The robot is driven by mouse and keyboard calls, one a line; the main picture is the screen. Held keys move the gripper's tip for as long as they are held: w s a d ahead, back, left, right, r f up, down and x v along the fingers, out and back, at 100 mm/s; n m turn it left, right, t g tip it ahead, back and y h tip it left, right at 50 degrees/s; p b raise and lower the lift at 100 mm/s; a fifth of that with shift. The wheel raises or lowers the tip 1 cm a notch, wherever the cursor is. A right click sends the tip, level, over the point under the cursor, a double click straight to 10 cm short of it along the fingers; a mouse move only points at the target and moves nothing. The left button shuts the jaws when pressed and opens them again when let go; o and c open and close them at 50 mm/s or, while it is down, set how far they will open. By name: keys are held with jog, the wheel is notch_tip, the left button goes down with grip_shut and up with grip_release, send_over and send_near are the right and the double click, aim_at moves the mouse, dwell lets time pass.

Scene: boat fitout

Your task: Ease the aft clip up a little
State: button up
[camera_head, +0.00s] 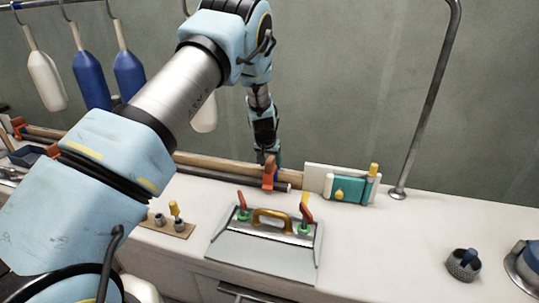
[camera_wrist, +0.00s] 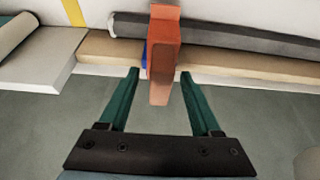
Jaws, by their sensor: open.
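An orange clip (camera_head: 269,177) sits at the right part of the wooden pole along the wall, by a dark rod. In the wrist view the orange clip (camera_wrist: 164,50) stands between the two green fingers of my gripper (camera_wrist: 160,75). The fingers are open, one on each side of it, with a gap visible on both sides. A small blue part shows beside the clip. In the head view my gripper (camera_head: 266,152) is just above the clip and partly hidden by my wrist. Another orange clip (camera_head: 18,126) is at the far left; no label shows which is aft.
A hatch panel with a brass handle (camera_head: 272,216) and red levers lies in front of the clip. A teal box (camera_head: 347,189) is to the right, near a metal post (camera_head: 430,100). Fenders (camera_head: 88,80) hang at left. Bare counter lies at right centre.

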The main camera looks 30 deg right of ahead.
jog(key=shift+f, duration=0.25)
jog(key=shift+c, duration=0.3)
grip_shut()
jog(key=shift+c, duration=1.4)
grip_release()
grip_shut()
jog(key=shift+w+d+r+p, duration=0.15)
jog(key=shift+r+p, duration=0.15)
jog(key=shift+r, duration=0.5)
jog(key=o, duration=0.6)
grip_release()
jog(key=shift+f, duration=0.15)
